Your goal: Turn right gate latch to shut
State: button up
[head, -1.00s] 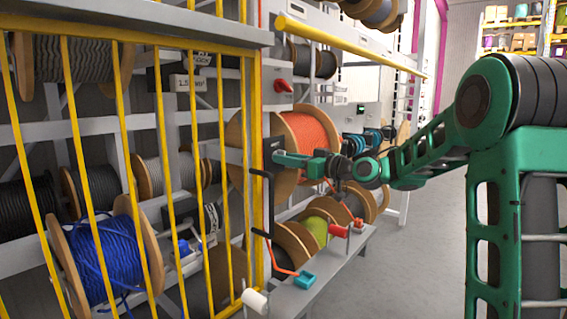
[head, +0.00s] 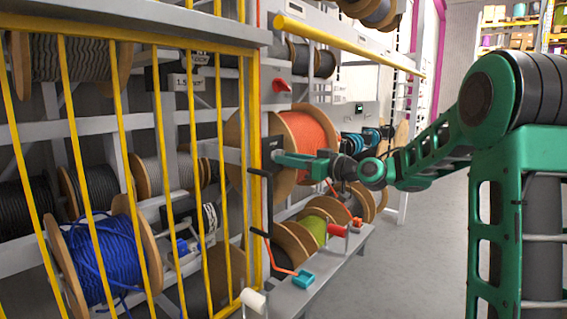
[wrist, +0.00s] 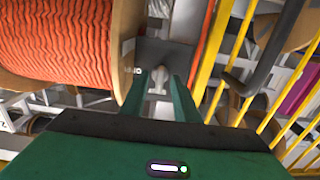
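My gripper (head: 279,157) is at the dark plate (head: 277,127) on the right edge of the yellow-barred gate (head: 245,200). In the wrist view the green fingers (wrist: 160,82) are apart. A pale grey latch knob (wrist: 157,79) shows between them, in front of the dark plate (wrist: 172,53). I cannot tell whether the fingers touch the knob. In the head view the gripper hides the knob, so its turn angle cannot be read there.
A reel of orange cable (head: 310,135) stands close behind the gripper. A black bent handle (head: 268,185) hangs just below it. A red switch (head: 281,86) is above. A grey bench (head: 335,262) is below. Open floor (head: 420,270) lies to the right.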

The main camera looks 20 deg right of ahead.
jog(key=v, duration=0.9)
jog(key=shift+s+f, duration=0.1)
jog(key=shift+f, duration=0.05)
jog(key=s+d+f+m+g+h, duration=0.2)
jog(key=s+f+g+h, duration=0.2)
jog(key=s+f, duration=0.35)
jog(key=s+d+f+m+g+h, duration=0.25)
jog(key=s+f, duration=0.35)
jog(key=f, duration=0.3)
jog(key=s+d+f+m+g+h, duration=0.1)
jog(key=s+d+f+m+g, duration=0.1)
jog(key=s, duration=0.7)
jog(key=s+d+f+m+g+h, duration=0.1)
jog(key=s+d+f+m+g, duration=0.1)
jog(key=s, duration=0.8)
jog(key=s+d+f+m+g+h, duration=0.2)
jog(key=s+f+m+g, duration=0.1)
jog(key=s, duration=0.6)
jog(key=shift+s+f+m+g, duration=0.2)
jog(key=shift+m+g, duration=0.45)
jog(key=shift+m, duration=0.5)
jog(key=shift+w, duration=0.1)
